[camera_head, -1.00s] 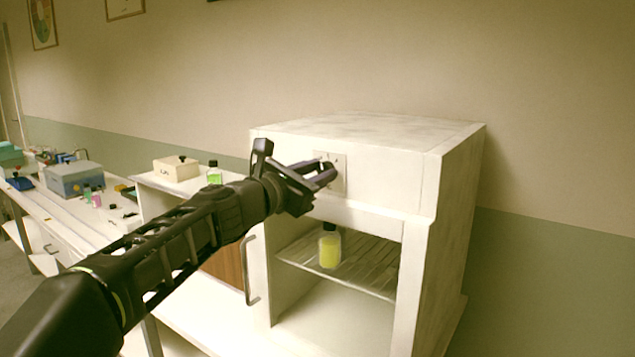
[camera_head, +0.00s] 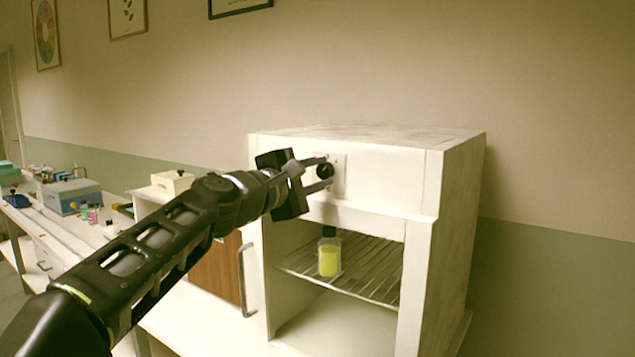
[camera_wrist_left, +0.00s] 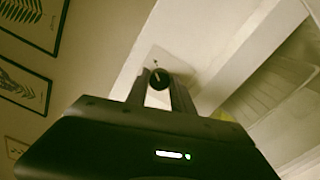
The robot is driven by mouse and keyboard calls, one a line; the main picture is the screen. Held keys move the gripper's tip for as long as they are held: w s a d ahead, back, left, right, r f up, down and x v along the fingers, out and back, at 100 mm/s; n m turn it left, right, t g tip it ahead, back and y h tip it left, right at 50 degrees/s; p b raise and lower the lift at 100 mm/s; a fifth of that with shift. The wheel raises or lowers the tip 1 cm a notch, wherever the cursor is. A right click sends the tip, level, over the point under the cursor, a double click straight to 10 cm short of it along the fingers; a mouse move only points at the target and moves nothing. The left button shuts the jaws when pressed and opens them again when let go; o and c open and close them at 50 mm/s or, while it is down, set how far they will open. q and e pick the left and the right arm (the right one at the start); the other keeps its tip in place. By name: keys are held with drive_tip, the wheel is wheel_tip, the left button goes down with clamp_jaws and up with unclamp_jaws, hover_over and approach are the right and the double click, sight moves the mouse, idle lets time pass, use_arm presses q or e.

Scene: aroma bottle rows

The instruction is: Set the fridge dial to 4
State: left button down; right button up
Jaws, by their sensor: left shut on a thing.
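The fridge (camera_head: 385,182) is a white box with an open front below a solid top panel. Its dial (camera_head: 325,171) is a dark round knob on a pale plate (camera_head: 341,178) on that panel. My left gripper (camera_head: 321,173) comes in from the left and is shut on the dial, one finger on each side. In the left wrist view the dial (camera_wrist_left: 159,78) sits between the two fingertips (camera_wrist_left: 156,84), with a light pointer line on its face. I cannot read the numbers on the plate. My right gripper is not in view.
A bottle of yellow-green liquid (camera_head: 329,258) stands on the wire shelf (camera_head: 365,270) inside the fridge. At left are a cabinet with a wooden front (camera_head: 216,270), a small cream box (camera_head: 172,182) and a bench with a blue-grey box (camera_head: 72,196).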

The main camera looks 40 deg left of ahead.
use_arm(q)
drive_tip(key=shift+f+m+b, duration=0.1)
drive_tip(key=shift+m+b, duration=0.25)
drive_tip(key=shift+m, duration=0.45)
drive_tip(key=c, duration=1.1)
unclamp_jaws()
drive_tip(key=s+b, duration=0.1)
drive_tip(key=s, duration=0.7)
drive_tip(key=shift+w+d, duration=0.1)
